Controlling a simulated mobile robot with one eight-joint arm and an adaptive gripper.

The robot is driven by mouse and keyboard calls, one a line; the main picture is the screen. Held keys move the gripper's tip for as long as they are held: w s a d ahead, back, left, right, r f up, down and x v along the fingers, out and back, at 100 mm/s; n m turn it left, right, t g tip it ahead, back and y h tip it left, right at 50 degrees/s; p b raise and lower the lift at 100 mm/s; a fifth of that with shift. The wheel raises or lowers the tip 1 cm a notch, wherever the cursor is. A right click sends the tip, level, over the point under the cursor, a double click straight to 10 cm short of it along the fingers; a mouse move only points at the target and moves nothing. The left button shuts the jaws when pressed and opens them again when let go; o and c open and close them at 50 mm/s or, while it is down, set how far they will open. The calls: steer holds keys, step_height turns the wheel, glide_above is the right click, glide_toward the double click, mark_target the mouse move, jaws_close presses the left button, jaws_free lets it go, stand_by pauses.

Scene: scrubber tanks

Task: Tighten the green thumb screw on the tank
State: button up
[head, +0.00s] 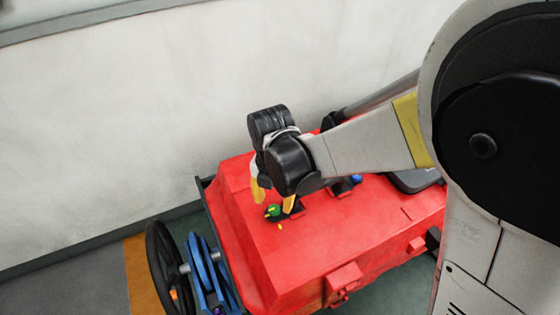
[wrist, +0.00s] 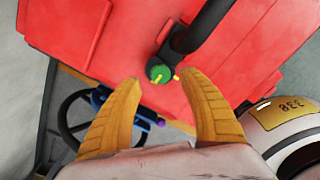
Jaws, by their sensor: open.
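The green thumb screw (head: 273,210) sits on top of the red tank (head: 330,235), near its left end. In the wrist view the screw (wrist: 160,74) is a green knob with yellow marks, at the end of a black fitting (wrist: 185,42). My gripper (head: 274,198) is over the tank top, its yellow fingers pointing down close to the screw. In the wrist view my gripper (wrist: 160,85) is open, with one finger on each side of the screw's line and nothing between them. I cannot tell the exact height gap to the screw.
A black wheel (head: 163,265) and blue parts (head: 203,275) stand at the tank's left end. A blue knob (head: 355,179) and a black pad (head: 414,180) are farther right on the tank. A pale wall (head: 120,120) stands behind.

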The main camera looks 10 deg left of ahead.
mark_target(274, 208)
steer(key=shift+f+b, duration=0.45)
steer(key=shift+f, duration=1.3)
steer(key=shift+c, duration=0.3)
jaws_close()
